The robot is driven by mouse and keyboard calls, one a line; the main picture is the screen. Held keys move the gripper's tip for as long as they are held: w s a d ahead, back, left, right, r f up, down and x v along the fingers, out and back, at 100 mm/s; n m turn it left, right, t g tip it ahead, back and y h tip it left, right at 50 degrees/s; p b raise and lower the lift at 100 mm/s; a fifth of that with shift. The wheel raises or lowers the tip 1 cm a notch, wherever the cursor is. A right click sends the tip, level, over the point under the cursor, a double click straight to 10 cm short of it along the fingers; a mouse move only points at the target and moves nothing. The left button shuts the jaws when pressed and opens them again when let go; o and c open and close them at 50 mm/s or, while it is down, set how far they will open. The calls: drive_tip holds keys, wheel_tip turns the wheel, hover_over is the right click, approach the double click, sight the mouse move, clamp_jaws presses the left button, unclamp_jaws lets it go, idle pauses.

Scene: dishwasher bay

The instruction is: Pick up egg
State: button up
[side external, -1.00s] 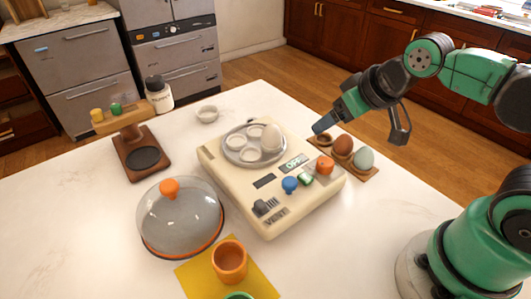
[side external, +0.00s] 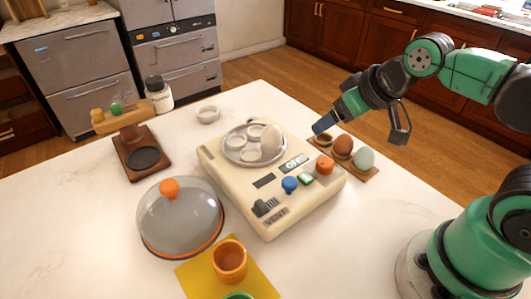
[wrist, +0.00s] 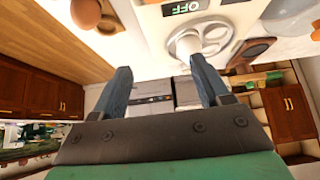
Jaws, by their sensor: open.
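A brown egg (side external: 343,145) and a pale green egg (side external: 364,158) sit in a wooden holder (side external: 371,176) to the right of the cooker. My gripper (side external: 360,129) is open and empty, in the air above and behind the holder's eggs. In the wrist view, my fingers (wrist: 161,68) are spread wide with nothing between them.
A clear dome lid (side external: 180,222) with an orange knob stands front left of the cooker. An orange cup (side external: 229,262) stands on a yellow cloth.

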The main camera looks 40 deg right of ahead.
drive_tip(key=o, duration=0.3)
idle(0.4)
drive_tip(key=shift+w+a+r+g, duration=0.1)
drive_tip(key=shift+w+r+g, duration=0.15)
drive_tip(key=shift+w+g, duration=0.1)
drive_tip(key=w+a+n+g, duration=0.2)
drive_tip(key=w+g, duration=0.1)
drive_tip(key=w, duration=0.3)
drive_tip(key=n+g, duration=0.2)
drive_tip(key=g, duration=0.1)
hover_over(272, 133)
drive_tip(key=d, duration=0.1)
drive_tip(key=shift+w+f, duration=0.2)
drive_tip(key=shift+f, duration=0.35)
drive_tip(key=shift+w+f, duration=0.15)
drive_tip(key=shift+f, duration=0.35)
drive_tip(key=shift+w+a+f+g, duration=0.1)
drive_tip(key=shift+w+f+g, duration=0.15)
drive_tip(key=shift+f, duration=2.8)
